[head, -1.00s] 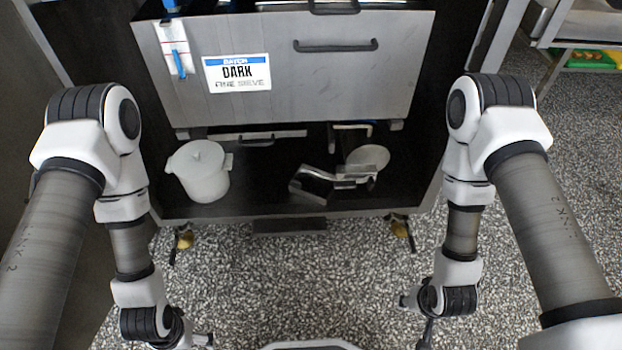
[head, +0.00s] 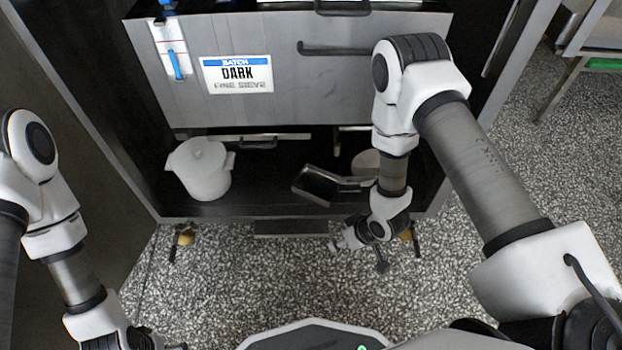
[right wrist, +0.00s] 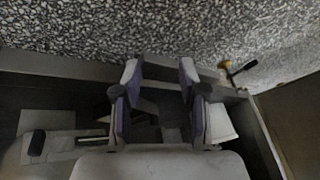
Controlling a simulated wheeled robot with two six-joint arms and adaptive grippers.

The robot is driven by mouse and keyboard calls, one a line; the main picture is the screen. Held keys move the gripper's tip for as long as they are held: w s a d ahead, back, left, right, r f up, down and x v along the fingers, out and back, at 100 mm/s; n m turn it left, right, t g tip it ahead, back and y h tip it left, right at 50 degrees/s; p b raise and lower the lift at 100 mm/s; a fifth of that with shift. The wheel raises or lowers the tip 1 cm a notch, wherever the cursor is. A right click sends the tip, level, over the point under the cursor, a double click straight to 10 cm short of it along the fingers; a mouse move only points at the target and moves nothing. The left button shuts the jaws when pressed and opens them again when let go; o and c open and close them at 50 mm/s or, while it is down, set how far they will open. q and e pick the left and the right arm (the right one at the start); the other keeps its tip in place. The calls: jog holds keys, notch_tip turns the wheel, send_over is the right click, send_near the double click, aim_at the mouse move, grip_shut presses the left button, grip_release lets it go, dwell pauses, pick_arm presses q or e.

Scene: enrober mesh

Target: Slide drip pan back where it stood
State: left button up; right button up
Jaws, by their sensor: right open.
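What looks like the drip pan (head: 270,137) shows as a thin pale edge with a dark handle, low under the grey cabinet front (head: 300,85). Most of it is hidden, so I cannot tell how far in it sits. My right gripper (head: 341,241) is over the floor just in front of the lower shelf, apart from the pan. In the right wrist view its two fingers (right wrist: 160,72) stand apart with nothing held between them. My left gripper (head: 178,346) is barely in view at the bottom edge, and its jaws cannot be made out.
A white lidded pot (head: 202,172) stands on the left of the dark lower shelf. A metal scoop-like piece (head: 318,185) lies right of centre. A pale round object (head: 366,161) is partly behind my right arm. The speckled floor (head: 270,280) in front is clear.

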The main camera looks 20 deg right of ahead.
aim_at(302, 189)
jog(key=w+r+n+t+y, duration=0.1)
jog(key=w, duration=0.4)
jog(key=w+r+n+y+p, duration=0.1)
jog(key=w+n, duration=0.1)
jog(key=w, duration=0.4)
jog(key=w+a+r+n+t+p, duration=0.1)
jog(key=w+n, duration=0.1)
jog(key=w, duration=0.3)
jog(key=shift+w+r+t+y, duration=0.3)
jog(key=shift+w+r+y, duration=0.05)
jog(key=shift+r+y, duration=0.05)
jog(key=b+x, duration=0.3)
jog(key=x, duration=0.3)
jog(key=shift+a+f, duration=0.2)
jog(key=shift+f, duration=0.2)
jog(key=shift+w+a+f+b, duration=0.3)
jog(key=shift+w+a+b, duration=0.05)
jog(key=shift+w, duration=0.1)
grip_shut()
